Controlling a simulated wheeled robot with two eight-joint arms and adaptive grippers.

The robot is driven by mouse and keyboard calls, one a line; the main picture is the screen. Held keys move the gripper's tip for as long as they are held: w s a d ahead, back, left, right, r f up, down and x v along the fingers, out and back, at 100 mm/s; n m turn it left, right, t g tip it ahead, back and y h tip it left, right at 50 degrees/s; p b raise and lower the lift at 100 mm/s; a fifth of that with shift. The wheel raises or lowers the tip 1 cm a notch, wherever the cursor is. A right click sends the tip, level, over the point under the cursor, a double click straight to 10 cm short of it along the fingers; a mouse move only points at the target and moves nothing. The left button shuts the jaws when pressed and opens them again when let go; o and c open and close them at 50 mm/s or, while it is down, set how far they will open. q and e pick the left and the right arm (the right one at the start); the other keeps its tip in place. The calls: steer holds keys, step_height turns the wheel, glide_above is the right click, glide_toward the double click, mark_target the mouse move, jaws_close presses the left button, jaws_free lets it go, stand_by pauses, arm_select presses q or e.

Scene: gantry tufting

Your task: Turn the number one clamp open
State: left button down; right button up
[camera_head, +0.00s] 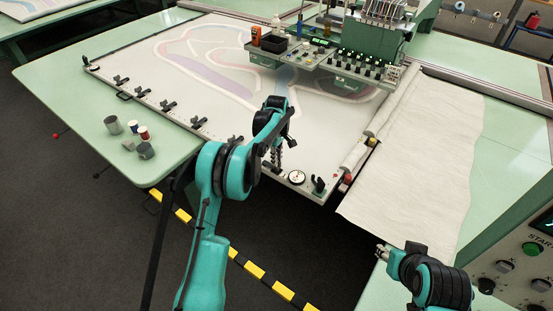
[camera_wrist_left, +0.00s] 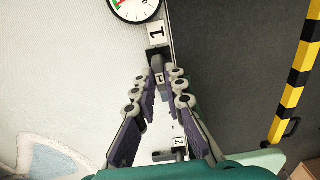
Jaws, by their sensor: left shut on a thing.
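The number one clamp (camera_wrist_left: 158,58) is a dark clamp on the edge of the white cloth frame, beside a white label (camera_wrist_left: 156,31) reading 1. My left gripper (camera_wrist_left: 161,82) is shut on its handle, with one finger on each side. In the head view my left gripper (camera_head: 277,163) points down at the frame's near edge and hides most of that clamp. The number two clamp, with its label (camera_wrist_left: 178,142), shows between the fingers lower in the wrist view. My right gripper (camera_head: 381,251) is at the lower right, away from the frame; its fingers are too small to judge.
A round dial (camera_head: 297,177) sits at the frame corner near a black clamp (camera_head: 318,185). Several more clamps line the edge to the left. Small cups and spools (camera_head: 143,133) stand on the green table. A machine head (camera_head: 345,60) hangs over the cloth.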

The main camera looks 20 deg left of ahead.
arm_select(q)
steer(key=c, duration=1.6)
jaws_free()
step_height(320, 180, up, 12)
steer(key=shift+r, duration=0.1)
